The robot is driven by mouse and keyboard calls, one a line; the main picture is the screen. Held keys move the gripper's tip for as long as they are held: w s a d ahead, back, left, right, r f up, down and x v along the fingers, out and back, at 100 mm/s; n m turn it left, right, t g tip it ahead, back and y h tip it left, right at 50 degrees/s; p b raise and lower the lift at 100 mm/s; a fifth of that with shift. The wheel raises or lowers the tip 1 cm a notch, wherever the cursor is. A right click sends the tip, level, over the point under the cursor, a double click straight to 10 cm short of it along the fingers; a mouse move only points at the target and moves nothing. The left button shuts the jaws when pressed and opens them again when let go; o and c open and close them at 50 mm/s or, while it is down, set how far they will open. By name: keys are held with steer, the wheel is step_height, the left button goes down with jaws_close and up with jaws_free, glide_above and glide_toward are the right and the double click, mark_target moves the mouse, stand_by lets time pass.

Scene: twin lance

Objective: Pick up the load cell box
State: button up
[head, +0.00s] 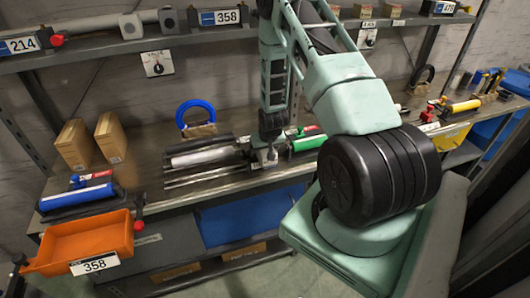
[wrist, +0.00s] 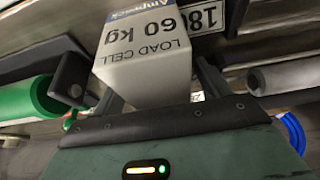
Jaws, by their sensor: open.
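The load cell box (wrist: 145,72) is a pale box printed "LOAD CELL 60 kg" upside down in the wrist view. It sits between the two dark fingers of my gripper (wrist: 142,82). The fingers are open on either side of it, with a gap on the left; whether the right finger touches cannot be told. In the head view my gripper (head: 264,157) is low over the workbench, between a white roll and a green roll. The box is too small and too covered by the gripper to make out clearly there.
The green roll (head: 307,143) and white roll (head: 202,156) flank my gripper on the bench (head: 150,185). A blue ring (head: 195,107) stands behind. Cardboard boxes (head: 73,146) and an orange tray (head: 90,240) are at left. A shelf (head: 190,40) runs above the bench.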

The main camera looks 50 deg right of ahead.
steer(key=shift+f+b, duration=0.25)
steer(key=shift+b, duration=0.1)
stand_by(0.4)
steer(key=c, duration=1.4)
steer(key=shift+r, duration=0.1)
steer(key=shift+c, duration=0.4)
steer(key=shift+r, duration=0.1)
